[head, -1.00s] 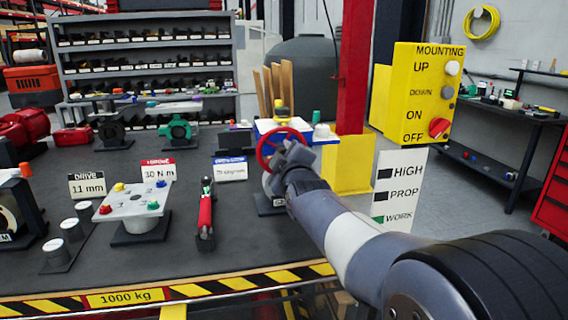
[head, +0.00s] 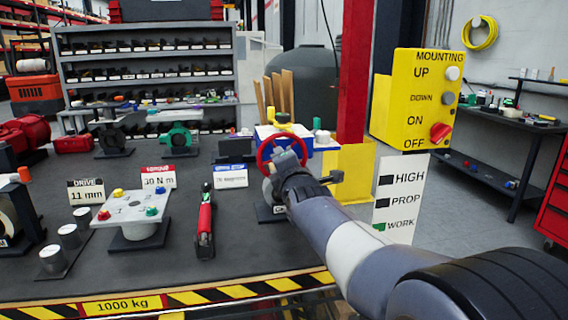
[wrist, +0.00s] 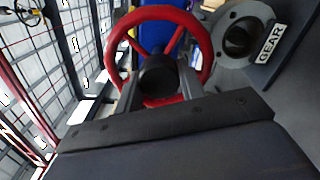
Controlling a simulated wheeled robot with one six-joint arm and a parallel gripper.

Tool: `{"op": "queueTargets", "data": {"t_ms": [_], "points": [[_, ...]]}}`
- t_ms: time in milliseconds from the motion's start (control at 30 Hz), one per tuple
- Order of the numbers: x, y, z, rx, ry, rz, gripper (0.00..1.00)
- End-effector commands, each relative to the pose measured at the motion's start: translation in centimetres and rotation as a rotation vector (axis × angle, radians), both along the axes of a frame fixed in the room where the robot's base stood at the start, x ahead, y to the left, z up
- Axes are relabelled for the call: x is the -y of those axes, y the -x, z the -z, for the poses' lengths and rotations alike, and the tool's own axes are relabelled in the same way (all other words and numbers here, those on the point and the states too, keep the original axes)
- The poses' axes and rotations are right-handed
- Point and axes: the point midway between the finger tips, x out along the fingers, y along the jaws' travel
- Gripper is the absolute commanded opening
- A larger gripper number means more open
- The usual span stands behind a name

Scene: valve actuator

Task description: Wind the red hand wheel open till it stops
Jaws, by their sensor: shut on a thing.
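The red hand wheel (head: 268,146) stands upright on the gear unit at the right end of the bench, partly hidden behind my arm. In the wrist view the wheel (wrist: 206,40) fills the upper middle, with its dark hub (wrist: 158,75) in front of me. My gripper (wrist: 160,92) has its two fingers on either side of the hub and is shut on the wheel; the exact contact is hard to see. My gripper also shows in the head view (head: 284,168), close against the wheel. The grey flanged body marked GEAR (wrist: 236,38) is beside the wheel.
A yellow control box (head: 418,100) and a HIGH/PROP/WORK sign (head: 398,200) are right of my arm. A red torque wrench (head: 205,222) and a plate with coloured knobs (head: 131,208) lie to the left. A red post (head: 356,75) rises behind.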

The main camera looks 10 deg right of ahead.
Motion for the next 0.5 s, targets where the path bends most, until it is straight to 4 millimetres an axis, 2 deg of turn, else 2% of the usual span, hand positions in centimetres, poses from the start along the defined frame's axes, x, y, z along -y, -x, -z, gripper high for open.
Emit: {"op": "queueTargets", "data": {"t_ms": [500], "points": [[0.1,-0.01,0.14,0.001,0.459,0.001,0.14]]}}
